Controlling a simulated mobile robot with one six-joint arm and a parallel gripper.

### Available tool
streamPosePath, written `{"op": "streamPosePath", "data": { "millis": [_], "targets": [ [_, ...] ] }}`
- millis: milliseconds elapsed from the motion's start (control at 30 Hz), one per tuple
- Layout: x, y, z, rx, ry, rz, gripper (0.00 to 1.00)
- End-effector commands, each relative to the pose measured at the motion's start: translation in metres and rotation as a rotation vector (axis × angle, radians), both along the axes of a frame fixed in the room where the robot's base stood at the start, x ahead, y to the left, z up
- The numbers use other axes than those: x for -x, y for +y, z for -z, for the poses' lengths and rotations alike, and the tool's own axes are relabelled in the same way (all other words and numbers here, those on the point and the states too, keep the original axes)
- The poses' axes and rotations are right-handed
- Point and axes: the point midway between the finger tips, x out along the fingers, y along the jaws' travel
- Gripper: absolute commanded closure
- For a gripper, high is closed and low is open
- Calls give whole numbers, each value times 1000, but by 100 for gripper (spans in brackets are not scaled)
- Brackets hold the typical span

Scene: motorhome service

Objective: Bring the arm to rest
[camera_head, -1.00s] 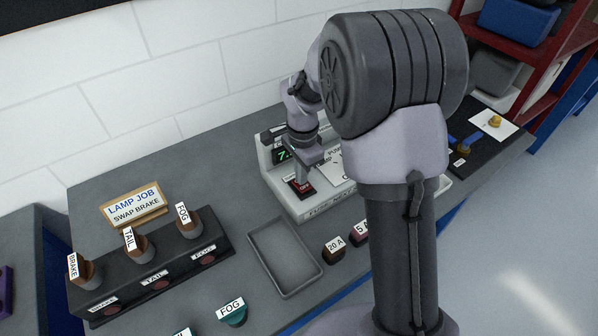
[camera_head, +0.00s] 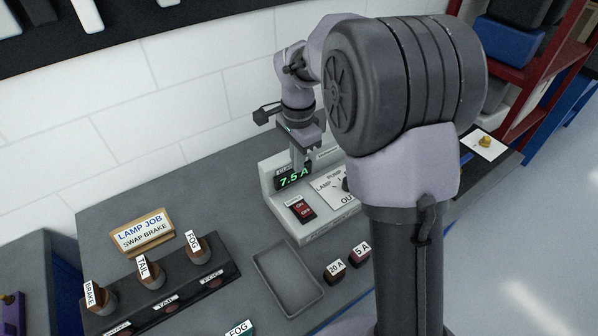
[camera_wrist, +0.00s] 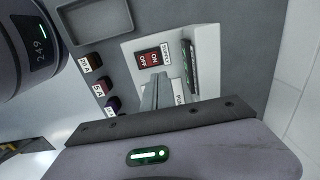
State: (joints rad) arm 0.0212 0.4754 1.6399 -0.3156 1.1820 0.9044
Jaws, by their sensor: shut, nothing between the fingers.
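My gripper (camera_head: 299,166) is shut and empty. In the head view it points down just above the green display (camera_head: 294,178) of the white supply unit, which reads 7.5 A. The red ON/OFF switch (camera_head: 300,209) lies below it, apart from the fingers. In the wrist view my closed fingers (camera_wrist: 156,92) show in front of the unit's panel, with the red switch (camera_wrist: 148,59) beyond them. My arm's large joint hides the unit's right part in the head view.
An empty grey tray (camera_head: 262,268), the fuses 20 A (camera_head: 334,271) and 5 A (camera_head: 359,256), and a black lamp rack (camera_head: 165,290) stand on the bench. A wooden LAMP JOB sign (camera_head: 144,232) stands behind the rack. The white wall (camera_head: 130,100) is close behind the unit.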

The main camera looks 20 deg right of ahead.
Motion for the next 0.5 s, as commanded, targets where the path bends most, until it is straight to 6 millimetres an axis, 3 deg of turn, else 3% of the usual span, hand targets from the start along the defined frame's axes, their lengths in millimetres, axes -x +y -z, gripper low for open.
{"op": "streamPosePath", "data": {
  "millis": [500],
  "targets": [
    [-1,0,-8,-1,0,1,100]
  ]
}}
